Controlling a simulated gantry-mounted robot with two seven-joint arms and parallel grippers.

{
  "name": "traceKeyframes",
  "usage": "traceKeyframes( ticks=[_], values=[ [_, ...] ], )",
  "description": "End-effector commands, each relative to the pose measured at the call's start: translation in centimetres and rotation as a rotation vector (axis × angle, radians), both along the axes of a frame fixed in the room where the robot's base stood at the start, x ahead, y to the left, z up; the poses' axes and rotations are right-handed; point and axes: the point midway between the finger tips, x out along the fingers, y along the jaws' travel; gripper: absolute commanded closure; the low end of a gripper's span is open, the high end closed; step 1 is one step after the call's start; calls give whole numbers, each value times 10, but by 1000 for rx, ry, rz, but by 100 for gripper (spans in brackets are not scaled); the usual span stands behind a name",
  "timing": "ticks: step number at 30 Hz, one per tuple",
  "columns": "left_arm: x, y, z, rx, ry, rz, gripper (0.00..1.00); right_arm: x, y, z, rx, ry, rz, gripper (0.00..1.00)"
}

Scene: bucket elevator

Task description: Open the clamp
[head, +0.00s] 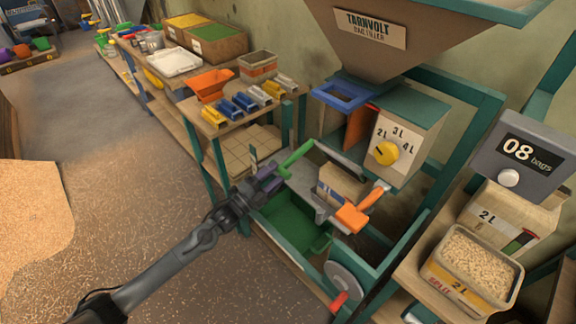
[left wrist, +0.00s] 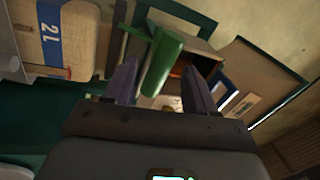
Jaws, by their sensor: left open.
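A bag clamp of grey metal (head: 325,208) sits at the bag filler, around or beside a paper bag (head: 340,185); I cannot tell how far it is shut. A lever with a green handle (head: 297,157) sticks out to its left, and orange handles (head: 352,217) stand to its right. My left gripper (head: 273,177) is at the green handle. In the left wrist view the open purple fingers (left wrist: 160,88) stand on either side of the green handle (left wrist: 165,62), with gaps visible. The bag, marked 2L (left wrist: 60,35), is at upper left there. My right gripper is out of view.
The filler hopper (head: 390,45) hangs above, with a yellow dial (head: 387,152) on its box. A green bin (head: 290,222) is below the clamp. A crowded bench (head: 200,75) runs left. A grain tub (head: 470,268) stands right. The floor at left is free.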

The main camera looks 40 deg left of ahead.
Motion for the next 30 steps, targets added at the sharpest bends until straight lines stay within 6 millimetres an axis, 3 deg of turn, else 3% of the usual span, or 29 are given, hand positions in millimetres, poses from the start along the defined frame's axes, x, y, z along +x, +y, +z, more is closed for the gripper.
traceKeyframes(
  ticks=[6,12,26,30],
  values=[
    [34,-6,7,-2,-3,0,44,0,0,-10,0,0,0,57],
    [54,-9,12,-2,0,1,44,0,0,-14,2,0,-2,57],
    [62,-11,15,-1,0,0,44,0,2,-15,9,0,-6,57],
    [62,-11,14,-1,0,0,64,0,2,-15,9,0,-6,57]
  ],
)
